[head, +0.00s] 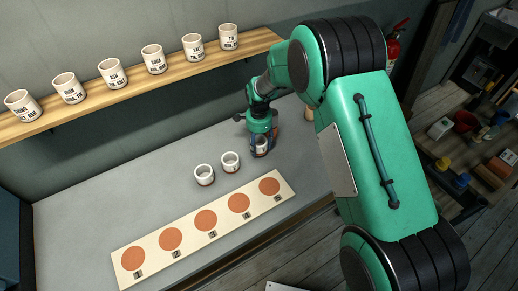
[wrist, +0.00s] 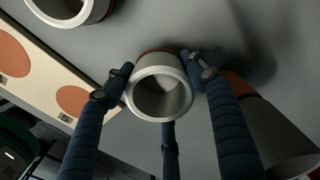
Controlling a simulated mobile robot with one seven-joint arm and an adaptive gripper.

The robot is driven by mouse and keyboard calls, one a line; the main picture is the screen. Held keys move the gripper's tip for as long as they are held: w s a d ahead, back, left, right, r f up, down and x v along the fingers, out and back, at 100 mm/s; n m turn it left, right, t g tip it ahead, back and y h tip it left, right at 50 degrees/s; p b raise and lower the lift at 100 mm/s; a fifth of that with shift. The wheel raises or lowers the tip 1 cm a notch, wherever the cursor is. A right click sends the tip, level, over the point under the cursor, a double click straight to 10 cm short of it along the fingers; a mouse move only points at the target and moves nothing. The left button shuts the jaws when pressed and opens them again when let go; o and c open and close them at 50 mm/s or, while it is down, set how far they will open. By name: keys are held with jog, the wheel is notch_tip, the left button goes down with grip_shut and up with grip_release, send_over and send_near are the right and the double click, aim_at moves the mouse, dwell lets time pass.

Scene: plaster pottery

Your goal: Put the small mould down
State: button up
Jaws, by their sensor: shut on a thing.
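My gripper (head: 261,148) is shut on a small white round mould (wrist: 160,76); its blue fingers press the mould's sides in the wrist view. The mould is hollow, with its open mouth facing the wrist camera and a reddish band at its far end. In the head view the fingers partly hide it. It is low over the grey worktop (head: 110,190), right of two other white moulds; I cannot tell whether it touches the surface.
Two white moulds (head: 204,175) (head: 230,162) stand left of my gripper. A pale board (head: 125,252) with several numbered terracotta discs lies in front. A wooden shelf (head: 90,115) holds several labelled white cups behind. A terracotta-and-grey object (wrist: 268,125) is close at right in the wrist view.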

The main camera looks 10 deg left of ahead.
jog(key=shift+f, duration=1.35)
jog(key=shift+f, duration=0.1)
jog(key=o, duration=1.4)
jog(key=shift+c, duration=0.2)
notch_tip(320, 180, up, 12)
jog(key=p, duration=0.1)
